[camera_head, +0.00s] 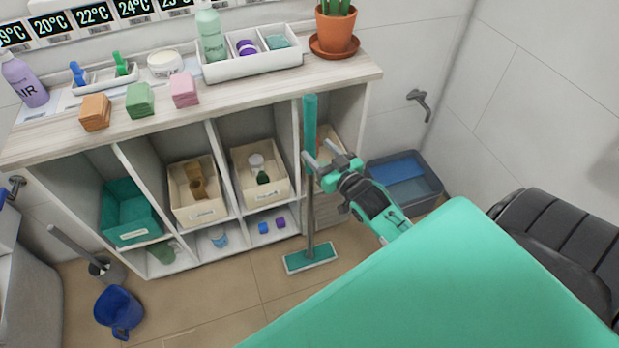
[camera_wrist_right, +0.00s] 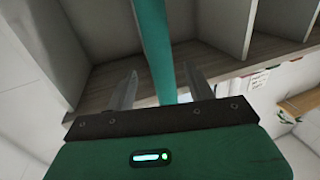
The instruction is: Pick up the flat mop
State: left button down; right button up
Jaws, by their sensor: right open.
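The flat mop stands upright in front of the shelf unit in the head view, with a teal grip (camera_head: 310,118), a grey pole and a flat teal head (camera_head: 311,258) on the floor. My right gripper (camera_head: 318,157) is open at the lower part of the teal grip. In the right wrist view, the teal handle (camera_wrist_right: 154,45) runs between the two spread fingers of the gripper (camera_wrist_right: 162,88). Whether a finger touches the handle is unclear. My left gripper is not in view.
The shelf unit's wooden top (camera_head: 235,95) holds bottles, colored blocks, a white tray (camera_head: 252,63) and a potted plant (camera_head: 337,28). A grey-blue crate (camera_head: 403,180) stands right of the mop.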

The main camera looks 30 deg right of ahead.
aim_at(306, 139)
jog(key=shift+w+a+f, duration=0.1)
jog(key=shift+w+a, duration=0.05)
jog(key=shift+w, duration=3.15)
grip_shut()
